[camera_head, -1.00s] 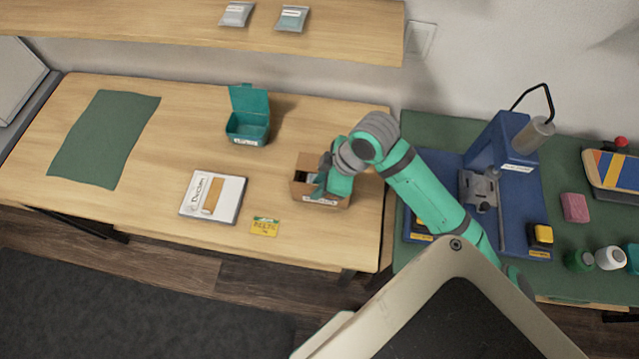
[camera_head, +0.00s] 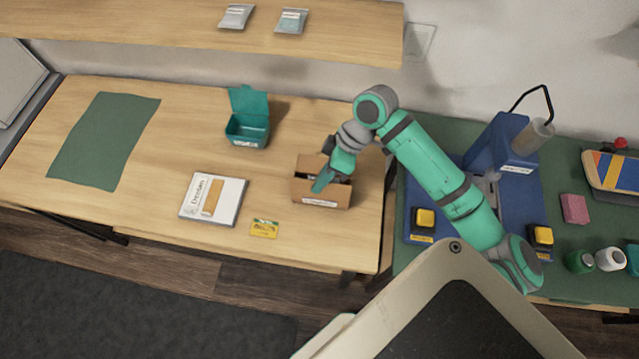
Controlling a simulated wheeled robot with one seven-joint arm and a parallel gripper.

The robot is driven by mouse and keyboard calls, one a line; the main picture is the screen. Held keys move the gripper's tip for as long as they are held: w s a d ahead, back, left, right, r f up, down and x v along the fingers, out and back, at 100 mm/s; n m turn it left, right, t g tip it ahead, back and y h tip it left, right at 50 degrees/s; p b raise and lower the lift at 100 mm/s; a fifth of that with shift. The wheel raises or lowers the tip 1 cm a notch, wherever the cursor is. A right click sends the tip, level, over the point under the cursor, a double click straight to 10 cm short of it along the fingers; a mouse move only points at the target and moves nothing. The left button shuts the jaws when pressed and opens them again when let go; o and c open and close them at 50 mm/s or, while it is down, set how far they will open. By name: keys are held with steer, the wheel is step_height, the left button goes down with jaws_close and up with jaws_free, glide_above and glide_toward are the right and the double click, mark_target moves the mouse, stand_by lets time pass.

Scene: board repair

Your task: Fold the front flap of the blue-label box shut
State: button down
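A small brown cardboard box (camera_head: 303,190) stands near the right end of the wooden table. A pale label, too small to read, is on its front wall; its colour looks whitish with a bluish tint. The box top is at least partly open, with a dark inside and a flap raised at the back left. My gripper (camera_head: 321,184) is over the box's front edge, its teal fingers pointing down to the left. It hides part of the opening and the front flap. I cannot tell whether the fingers touch the box or are apart.
An open teal box (camera_head: 247,128) stands behind and left. A white boxed item (camera_head: 228,203) and a yellow card (camera_head: 264,228) lie left of the cardboard box. A green mat (camera_head: 105,140) lies far left. A blue press (camera_head: 505,145) stands right.

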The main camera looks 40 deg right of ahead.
mark_target(311, 195)
steer(key=y, duration=0.1)
steer(key=w+d+g+y, duration=0.1)
steer(key=f+m+g+y, duration=0.1)
steer(key=shift+w+d+y, duration=0.2)
steer(key=shift+d+y, duration=0.05)
steer(key=shift+y, duration=0.15)
steer(key=shift+w+d+f+m+g+y, duration=0.25)
steer(key=shift+f+g+y, duration=0.1)
steer(key=shift+g+y, duration=0.3)
steer(key=shift+w+d+f+m+g+y, duration=0.1)
steer(key=shift+d+f+m+g+y, duration=0.2)
steer(key=shift+g+y, duration=0.35)
steer(key=shift+a+f, duration=0.1)
steer(key=c, duration=2)
jaws_free()
steer(key=v, duration=1)
steer(key=shift+w+d, duration=0.1)
steer(key=shift+d, duration=0.35)
